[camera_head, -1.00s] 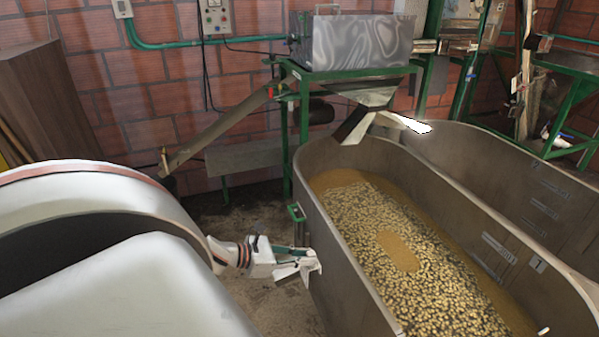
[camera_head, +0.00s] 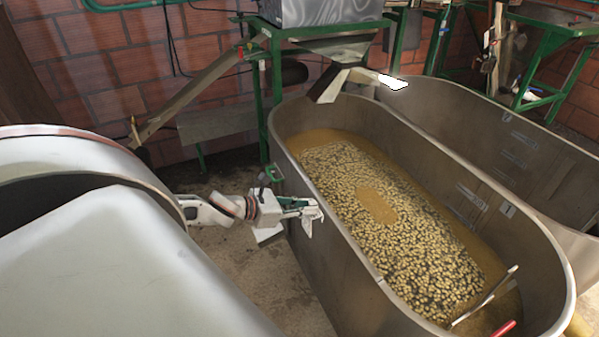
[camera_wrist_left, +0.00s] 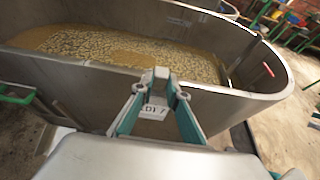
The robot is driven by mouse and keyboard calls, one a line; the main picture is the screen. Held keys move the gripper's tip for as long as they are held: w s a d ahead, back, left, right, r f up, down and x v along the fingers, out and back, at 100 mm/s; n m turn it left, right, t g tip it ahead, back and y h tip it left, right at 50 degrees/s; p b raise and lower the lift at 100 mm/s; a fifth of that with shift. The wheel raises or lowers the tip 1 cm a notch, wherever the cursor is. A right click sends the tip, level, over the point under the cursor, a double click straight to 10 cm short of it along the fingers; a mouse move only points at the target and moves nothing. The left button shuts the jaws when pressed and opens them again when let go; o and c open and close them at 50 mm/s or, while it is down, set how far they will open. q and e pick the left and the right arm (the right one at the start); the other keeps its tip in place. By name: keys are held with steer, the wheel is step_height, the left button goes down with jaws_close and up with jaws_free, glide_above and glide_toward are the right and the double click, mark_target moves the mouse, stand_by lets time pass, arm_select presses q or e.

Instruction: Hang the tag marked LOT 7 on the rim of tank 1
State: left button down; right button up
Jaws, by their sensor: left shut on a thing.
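The nearer metal tank (camera_head: 345,265) holds pale beans in brownish liquid; I take it for tank 1, though its small plate (camera_head: 507,208) is too small to read here. My left gripper (camera_head: 312,210) is at the tank's left rim, on the outer side. It also shows in the left wrist view (camera_wrist_left: 158,100), with its teal fingers shut on a small white tag (camera_wrist_left: 154,112). The tag's end reads like "OT 7". The tag overlaps the rim and outer wall in that view; I cannot tell whether it touches. My right gripper is not in view.
A second tank (camera_head: 545,165) stands behind on the right. A metal rod (camera_head: 485,297) and a red handle (camera_head: 503,328) are at the near end of the nearer tank. A green handle (camera_head: 272,172) sticks out left of it. A metal chute (camera_head: 345,80) overhangs its far end.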

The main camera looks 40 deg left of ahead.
arm_select(q)
steer(key=shift+w+d, duration=0.25)
steer(key=shift+w, duration=0.4)
steer(key=shift+w+d, duration=0.2)
steer(key=shift+w, duration=0.4)
steer(key=shift+w+d+f+b, duration=0.3)
steer(key=shift+w+f+b, duration=0.3)
steer(key=shift+w+f, duration=0.1)
steer(key=shift+w+d+f+b, duration=0.3)
steer(key=shift+w+f+b, duration=0.3)
steer(key=shift+w, duration=0.1)
steer(key=shift+w+d+f+b, duration=0.3)
steer(key=shift+w+f+b, duration=0.3)
steer(key=shift+w+f, duration=0.1)
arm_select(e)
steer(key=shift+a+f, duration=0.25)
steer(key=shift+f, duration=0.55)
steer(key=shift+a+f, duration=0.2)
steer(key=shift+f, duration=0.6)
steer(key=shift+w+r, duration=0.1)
arm_select(q)
steer(key=c, duration=1.9)
jaws_free()
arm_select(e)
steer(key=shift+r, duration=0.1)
